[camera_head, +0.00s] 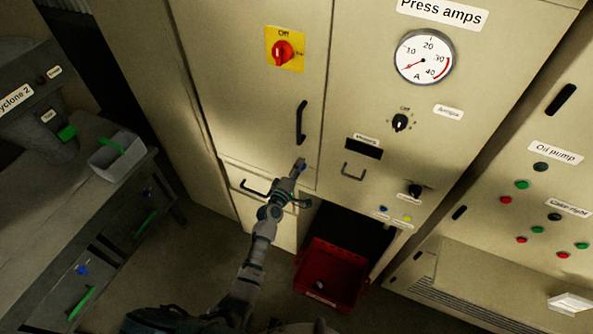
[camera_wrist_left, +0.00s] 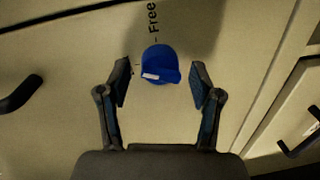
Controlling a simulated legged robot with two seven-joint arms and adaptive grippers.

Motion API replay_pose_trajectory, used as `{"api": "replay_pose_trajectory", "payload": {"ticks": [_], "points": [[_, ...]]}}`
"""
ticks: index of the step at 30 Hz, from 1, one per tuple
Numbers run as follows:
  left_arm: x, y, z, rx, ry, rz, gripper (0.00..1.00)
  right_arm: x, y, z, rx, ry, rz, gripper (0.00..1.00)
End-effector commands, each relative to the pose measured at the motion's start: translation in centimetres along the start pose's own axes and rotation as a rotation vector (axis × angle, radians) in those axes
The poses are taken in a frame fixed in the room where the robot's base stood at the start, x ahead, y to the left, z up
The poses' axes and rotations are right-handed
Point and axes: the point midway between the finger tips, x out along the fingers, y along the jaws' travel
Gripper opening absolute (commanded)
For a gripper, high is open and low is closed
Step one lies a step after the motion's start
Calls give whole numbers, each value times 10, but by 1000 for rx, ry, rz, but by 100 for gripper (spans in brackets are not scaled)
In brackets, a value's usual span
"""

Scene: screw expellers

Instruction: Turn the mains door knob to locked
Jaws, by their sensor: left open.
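The blue door knob (camera_wrist_left: 160,66) sits on the cream cabinet face in the left wrist view, with a white mark on its left side. The printed word "Free" (camera_wrist_left: 152,18) stands above it with a small tick. My left gripper (camera_wrist_left: 160,82) is open, with one finger on each side of the knob and a gap to each. In the head view my left gripper (camera_head: 299,165) is at the lower right of the mains door (camera_head: 245,110) and largely hides the knob. My right gripper is not in view.
A black handle (camera_head: 301,122) is just above my left gripper on the door. A red and yellow switch (camera_head: 284,50) marked "Off" is higher up. A drawer handle (camera_head: 255,188) is to the left. A red bin (camera_head: 331,275) stands below in an opening.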

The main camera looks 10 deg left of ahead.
Motion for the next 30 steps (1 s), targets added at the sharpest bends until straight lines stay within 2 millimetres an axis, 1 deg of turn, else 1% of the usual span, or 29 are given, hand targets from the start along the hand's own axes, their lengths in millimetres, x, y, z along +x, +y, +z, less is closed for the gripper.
{"api": "replay_pose_trajectory", "payload": {"ticks": [2,5,8,12,15,18,23,30], "points": [[-4,-1,1,-1,-1,-2,65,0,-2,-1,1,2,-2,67],[-15,-2,1,-2,-1,-2,65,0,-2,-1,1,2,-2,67],[-35,-3,0,-1,0,-4,65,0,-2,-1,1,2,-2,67],[-68,-3,-1,-1,0,-4,65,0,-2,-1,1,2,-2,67],[-88,-3,-1,-1,1,-3,65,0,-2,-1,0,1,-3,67],[-103,-3,-2,-1,1,-3,65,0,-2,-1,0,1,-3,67],[-115,-3,-2,-1,1,-2,65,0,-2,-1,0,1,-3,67],[-117,-2,-2,-1,1,-1,65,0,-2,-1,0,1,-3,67]]}}
